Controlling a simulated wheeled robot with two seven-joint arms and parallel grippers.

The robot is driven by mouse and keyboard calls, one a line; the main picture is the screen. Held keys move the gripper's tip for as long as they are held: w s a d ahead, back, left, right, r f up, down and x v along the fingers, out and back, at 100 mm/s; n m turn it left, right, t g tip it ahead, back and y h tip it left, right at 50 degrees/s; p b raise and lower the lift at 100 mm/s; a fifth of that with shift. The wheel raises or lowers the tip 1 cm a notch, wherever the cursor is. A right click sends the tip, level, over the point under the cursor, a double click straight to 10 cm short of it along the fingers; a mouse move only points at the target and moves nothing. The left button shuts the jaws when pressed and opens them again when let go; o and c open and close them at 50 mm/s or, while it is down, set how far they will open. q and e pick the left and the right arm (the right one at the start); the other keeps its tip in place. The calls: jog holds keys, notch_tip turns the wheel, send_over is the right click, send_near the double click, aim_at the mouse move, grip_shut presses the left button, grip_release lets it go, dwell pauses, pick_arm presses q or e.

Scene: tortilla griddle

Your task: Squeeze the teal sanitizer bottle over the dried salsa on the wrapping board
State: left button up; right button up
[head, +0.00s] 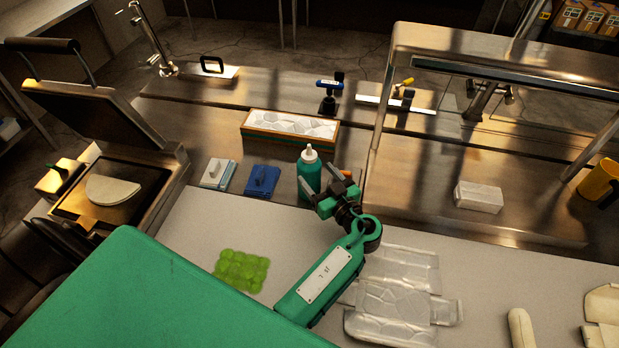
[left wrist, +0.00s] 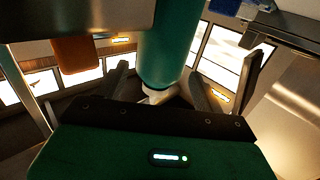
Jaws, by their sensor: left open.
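The teal sanitizer bottle (head: 309,175) stands upright with a white nozzle at the back edge of the pale wrapping board (head: 190,235). In the left wrist view the bottle (left wrist: 168,45) appears upside down, just beyond my open fingers. My left gripper (head: 335,187) is open at the bottle's right side and covers part of its lower body. I cannot tell whether a finger touches it. A bright green lumpy patch (head: 241,270), which appears to be the dried salsa, lies on the board to the left of my forearm. My right gripper is out of view.
A blue pad (head: 262,180) and a grey pad (head: 218,172) lie left of the bottle. A long tray (head: 290,130) stands behind it. An open griddle press (head: 110,190) is at left. Clear wrapping (head: 400,300) lies right of my forearm. A metal shelf (head: 500,50) overhangs the right.

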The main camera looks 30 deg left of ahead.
aim_at(306, 162)
pick_arm(q)
jog(key=shift+w+a+r, duration=0.2)
jog(key=shift+w+a, duration=0.05)
jog(key=shift+a, duration=0.15)
jog(key=p+x, duration=0.3)
jog(key=x, duration=0.1)
jog(key=shift+w+a, duration=0.1)
jog(key=shift+a, duration=0.25)
jog(key=shift+w+a+f, duration=0.15)
jog(key=shift+w+a, duration=0.15)
jog(key=shift+a, duration=0.15)
jog(key=c, duration=0.9)
jog(key=shift+c, duration=0.2)
